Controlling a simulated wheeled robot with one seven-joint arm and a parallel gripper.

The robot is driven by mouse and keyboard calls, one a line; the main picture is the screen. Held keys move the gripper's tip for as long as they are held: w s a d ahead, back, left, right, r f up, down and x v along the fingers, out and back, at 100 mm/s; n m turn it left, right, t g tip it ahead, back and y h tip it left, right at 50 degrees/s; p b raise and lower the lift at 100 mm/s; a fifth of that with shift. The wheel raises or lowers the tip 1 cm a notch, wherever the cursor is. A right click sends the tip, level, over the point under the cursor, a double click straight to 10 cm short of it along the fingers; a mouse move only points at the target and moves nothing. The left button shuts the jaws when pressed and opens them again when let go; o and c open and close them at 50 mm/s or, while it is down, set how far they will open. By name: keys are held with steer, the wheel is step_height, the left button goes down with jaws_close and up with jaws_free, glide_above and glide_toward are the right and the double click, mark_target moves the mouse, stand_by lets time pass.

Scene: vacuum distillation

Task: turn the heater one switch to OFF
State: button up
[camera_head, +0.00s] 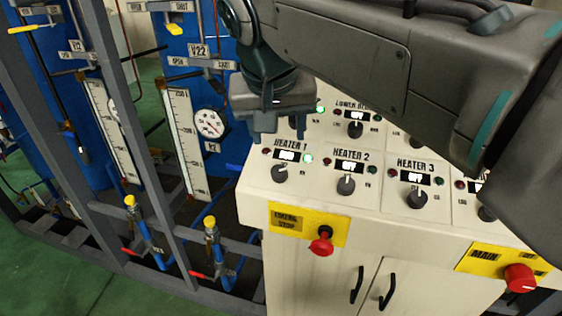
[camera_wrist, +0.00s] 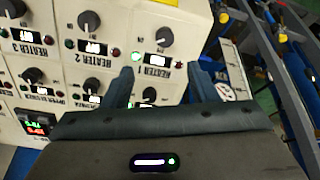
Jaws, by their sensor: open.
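The heater 1 switch (camera_head: 279,174) is a dark round knob on the sloped front of the cream control panel, below the HEATER 1 label. A green lamp (camera_head: 308,160) beside its small display is lit. In the wrist view the panel is upside down, with the heater 1 switch (camera_wrist: 165,37) and its lit green lamp (camera_wrist: 136,56) near the top middle. My gripper (camera_head: 277,134) is open and empty, above the HEATER 1 label and apart from the knob. In the wrist view my gripper (camera_wrist: 160,68) has its two fingers spread, with the knob beyond the gap between them.
The heater 2 knob (camera_head: 346,185) and heater 3 knob (camera_head: 417,198) sit to the right. A red emergency stop (camera_head: 321,241) and a red main switch (camera_head: 519,278) project from the cabinet front. A metal frame with gauges (camera_head: 210,124) stands left.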

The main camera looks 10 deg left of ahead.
mark_target(279, 170)
steer(key=x, duration=0.4)
steer(key=p+x, duration=0.1)
steer(key=x, duration=0.3)
steer(key=a+x, duration=0.1)
steer(key=x, duration=0.4)
steer(key=shift+w, duration=0.15)
steer(key=c, duration=1)
